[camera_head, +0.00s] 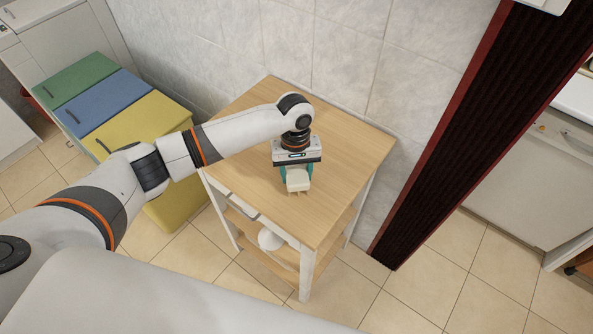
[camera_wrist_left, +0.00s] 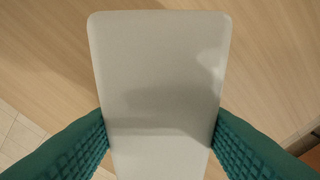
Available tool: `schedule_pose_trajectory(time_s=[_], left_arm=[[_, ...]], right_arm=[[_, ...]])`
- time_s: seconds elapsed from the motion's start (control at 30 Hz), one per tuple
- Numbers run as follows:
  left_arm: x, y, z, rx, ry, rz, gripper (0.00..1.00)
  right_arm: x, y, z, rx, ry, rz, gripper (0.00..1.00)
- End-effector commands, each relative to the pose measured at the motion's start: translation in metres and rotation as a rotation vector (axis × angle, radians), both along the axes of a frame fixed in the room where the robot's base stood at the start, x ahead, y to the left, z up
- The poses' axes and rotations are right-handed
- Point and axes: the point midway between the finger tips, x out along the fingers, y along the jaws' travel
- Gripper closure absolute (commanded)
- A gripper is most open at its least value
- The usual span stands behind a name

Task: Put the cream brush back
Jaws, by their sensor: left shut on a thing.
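The cream brush (camera_head: 298,181) is over the wooden top of a small trolley (camera_head: 345,150). My left gripper (camera_head: 296,172) points down and is shut on the brush, with a teal finger on each side. In the left wrist view the brush (camera_wrist_left: 160,65) is a smooth, pale slab with rounded corners, and the teal fingers (camera_wrist_left: 160,135) press on its two sides. Its underside is hidden in that view. I cannot tell whether the brush touches the wooden top. My right gripper is not in view.
A white round object (camera_head: 268,240) is on the trolley's lower shelf. Green (camera_head: 78,78), blue (camera_head: 103,101) and yellow (camera_head: 140,127) bins stand left of the trolley. A tiled wall is behind it and a dark, red-edged door frame (camera_head: 470,110) to the right. The rest of the top is clear.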

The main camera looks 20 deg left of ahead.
Motion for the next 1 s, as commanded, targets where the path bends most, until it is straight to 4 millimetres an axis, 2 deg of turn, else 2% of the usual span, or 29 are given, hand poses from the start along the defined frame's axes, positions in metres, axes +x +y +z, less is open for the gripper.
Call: schedule_pose_trajectory(time_s=[0.13,0.17,0.27,0.3,0.57,0.67,0.77,1.0], left_arm=[[0.000,0.000,-0.002,0.000,-0.001,0.000,0.78],[-0.001,0.000,-0.002,0.001,0.000,0.000,0.46],[-0.001,0.000,-0.002,0.001,0.000,0.000,0.30],[-0.001,0.000,-0.002,0.001,0.000,0.000,0.28],[0.000,0.000,-0.001,0.000,-0.001,0.000,0.28],[0.000,0.000,0.005,0.000,-0.001,-0.001,0.28],[0.002,0.000,0.019,-0.001,-0.002,0.000,0.28],[0.007,0.003,0.070,-0.001,-0.005,-0.001,0.28]], right_arm=[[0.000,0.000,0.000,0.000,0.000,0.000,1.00],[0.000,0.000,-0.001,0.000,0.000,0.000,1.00],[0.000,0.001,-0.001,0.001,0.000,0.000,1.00],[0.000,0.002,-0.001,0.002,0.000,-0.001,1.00],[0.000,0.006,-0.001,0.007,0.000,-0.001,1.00],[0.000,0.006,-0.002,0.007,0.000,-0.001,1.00],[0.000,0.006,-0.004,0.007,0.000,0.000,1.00],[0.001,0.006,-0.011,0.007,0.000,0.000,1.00]])
